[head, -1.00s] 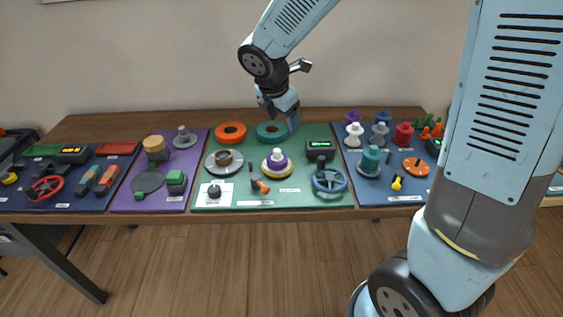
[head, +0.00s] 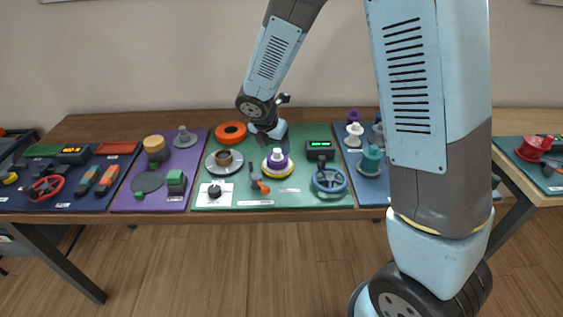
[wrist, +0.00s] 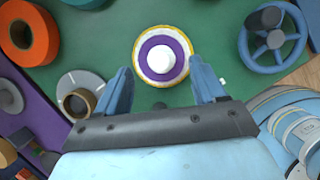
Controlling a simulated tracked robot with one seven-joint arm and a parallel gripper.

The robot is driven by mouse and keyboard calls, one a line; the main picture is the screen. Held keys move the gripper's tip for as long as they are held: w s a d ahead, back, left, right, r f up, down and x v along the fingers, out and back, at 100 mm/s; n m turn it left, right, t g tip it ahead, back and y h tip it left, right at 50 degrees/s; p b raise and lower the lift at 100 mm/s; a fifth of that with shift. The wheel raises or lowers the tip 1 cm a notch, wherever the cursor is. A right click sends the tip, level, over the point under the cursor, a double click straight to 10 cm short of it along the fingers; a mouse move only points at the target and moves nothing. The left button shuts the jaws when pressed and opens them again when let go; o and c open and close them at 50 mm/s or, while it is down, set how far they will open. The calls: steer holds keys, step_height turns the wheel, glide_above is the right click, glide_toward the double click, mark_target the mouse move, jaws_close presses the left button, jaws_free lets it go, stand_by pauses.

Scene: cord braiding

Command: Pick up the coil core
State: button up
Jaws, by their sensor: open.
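No label I can read names the coil core. A round stacked piece (head: 277,160) with a white knob, purple ring and yellow-edged white base stands on the green mat (head: 225,172). In the wrist view this piece (wrist: 162,52) lies ahead of and between my fingers. A brown ring (head: 224,157) sits on a grey disc (head: 212,165) to its left; the ring (wrist: 80,102) also shows beside my left finger. My gripper (wrist: 166,84) is open and empty, above the mat. In the head view it hangs just behind the stacked piece, its tips partly hidden.
An orange ring (head: 231,132) lies behind the grey disc. A blue handwheel (head: 329,179) and a dark display box (head: 319,149) stand to the right. A small orange-tipped tool (head: 261,186) lies in front. Purple and blue mats flank the green one.

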mark_target(276, 151)
steer(key=shift+x, duration=2.65)
steer(key=c, duration=1.1)
